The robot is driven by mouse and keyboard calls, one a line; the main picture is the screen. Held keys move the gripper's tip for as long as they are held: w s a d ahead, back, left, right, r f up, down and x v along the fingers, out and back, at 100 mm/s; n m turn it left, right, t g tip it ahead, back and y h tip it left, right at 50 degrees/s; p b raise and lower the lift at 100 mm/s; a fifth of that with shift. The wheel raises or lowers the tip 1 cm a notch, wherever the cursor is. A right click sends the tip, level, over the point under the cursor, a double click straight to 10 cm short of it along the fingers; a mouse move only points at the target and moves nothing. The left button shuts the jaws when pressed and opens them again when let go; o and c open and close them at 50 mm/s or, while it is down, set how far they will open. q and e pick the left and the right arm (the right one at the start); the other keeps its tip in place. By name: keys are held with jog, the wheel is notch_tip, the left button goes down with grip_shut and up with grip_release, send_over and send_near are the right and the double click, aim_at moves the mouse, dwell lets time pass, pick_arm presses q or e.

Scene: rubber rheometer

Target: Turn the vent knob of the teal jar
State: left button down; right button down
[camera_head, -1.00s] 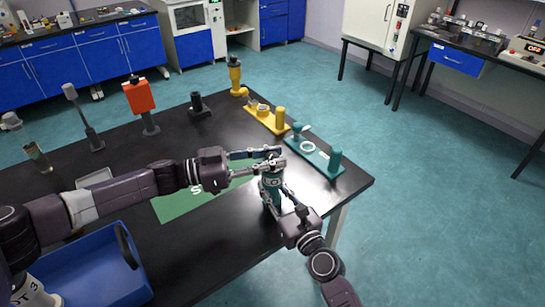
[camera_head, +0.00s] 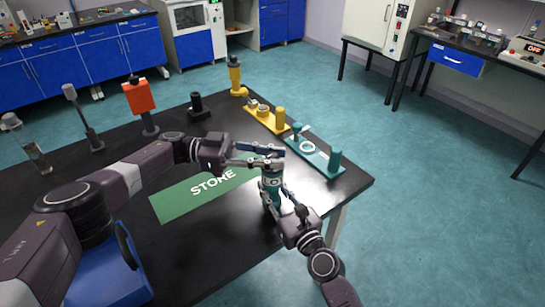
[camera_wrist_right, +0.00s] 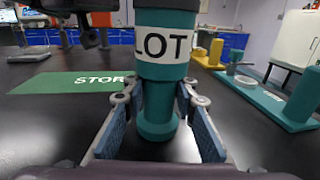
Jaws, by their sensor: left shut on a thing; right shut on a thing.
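The teal jar (camera_head: 271,187) stands upright near the table's right front edge, with a white label reading LOT in the right wrist view (camera_wrist_right: 165,72). My right gripper (camera_wrist_right: 157,105) is shut around the jar's lower, narrower part, one finger on each side. My left gripper (camera_head: 277,156) is at the top of the jar and shut on the vent knob there. The knob itself is hidden by the left fingers in the head view and lies above the frame in the right wrist view.
A green STORE mat (camera_head: 180,205) lies left of the jar. A teal stand (camera_head: 318,158) and a yellow stand (camera_head: 264,119) are behind it. A blue tray (camera_head: 105,278) is at front left, partly covered by my left arm. An orange-topped device (camera_head: 140,97) stands farther back.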

aim_at(272, 155)
pick_arm(q)
jog(key=shift+s+a, duration=0.1)
dwell(0.7)
jog(key=c, duration=1.6)
grip_release()
jog(key=shift+g, duration=0.3)
notch_tip(272, 155, up, 10)
jog(key=shift+f, duration=0.1)
pick_arm(e)
jog(key=c, duration=1.5)
grip_release()
